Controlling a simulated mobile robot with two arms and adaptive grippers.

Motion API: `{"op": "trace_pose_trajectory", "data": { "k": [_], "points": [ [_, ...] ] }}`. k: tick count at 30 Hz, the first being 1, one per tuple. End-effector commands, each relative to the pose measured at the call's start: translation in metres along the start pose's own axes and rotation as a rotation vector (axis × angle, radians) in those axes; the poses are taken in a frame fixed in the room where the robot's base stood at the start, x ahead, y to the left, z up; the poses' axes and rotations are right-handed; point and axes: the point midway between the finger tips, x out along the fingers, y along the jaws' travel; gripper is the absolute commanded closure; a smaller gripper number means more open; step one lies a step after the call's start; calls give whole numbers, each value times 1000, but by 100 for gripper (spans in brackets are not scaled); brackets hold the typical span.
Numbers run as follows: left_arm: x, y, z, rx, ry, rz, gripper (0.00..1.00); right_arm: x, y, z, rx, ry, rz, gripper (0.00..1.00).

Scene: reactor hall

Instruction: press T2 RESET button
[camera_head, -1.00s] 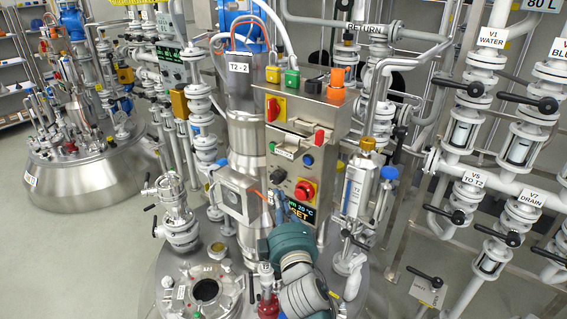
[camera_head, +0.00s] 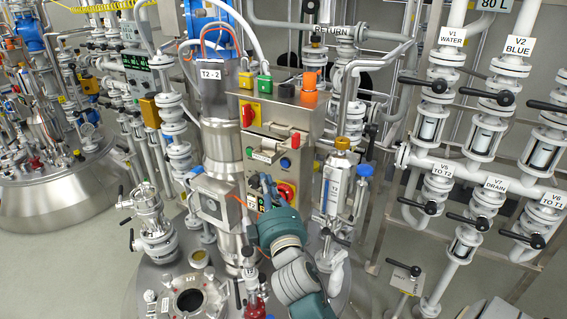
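The T2 control box (camera_head: 305,120) stands at the middle of the view. My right arm comes up from the bottom. Its gripper (camera_head: 267,184) is in front of the lower panel, just below and left of the blue button; contact cannot be judged. The fingers are small and their opening is unclear. My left gripper is not in view.
The steel T2 vessel lid with an open round port (camera_head: 189,301) lies below. A white valve (camera_head: 155,235) stands left, and a blue-capped fitting (camera_head: 364,171) stands right of the panel. Labelled pipes and black-handled valves (camera_head: 436,85) fill the right side.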

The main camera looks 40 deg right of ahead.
Motion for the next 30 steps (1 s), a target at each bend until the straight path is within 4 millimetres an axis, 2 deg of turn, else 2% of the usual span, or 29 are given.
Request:
{"op": "trace_pose_trajectory", "data": {
  "k": [6, 12, 30],
  "points": [
    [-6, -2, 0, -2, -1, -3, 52, 22, 9, 20, -2, -1, 0, 100],
    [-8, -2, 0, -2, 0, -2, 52, 34, 14, 32, -1, 0, 0, 100],
    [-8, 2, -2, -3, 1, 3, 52, 37, 14, 36, 1, 0, 0, 100]
  ]
}}
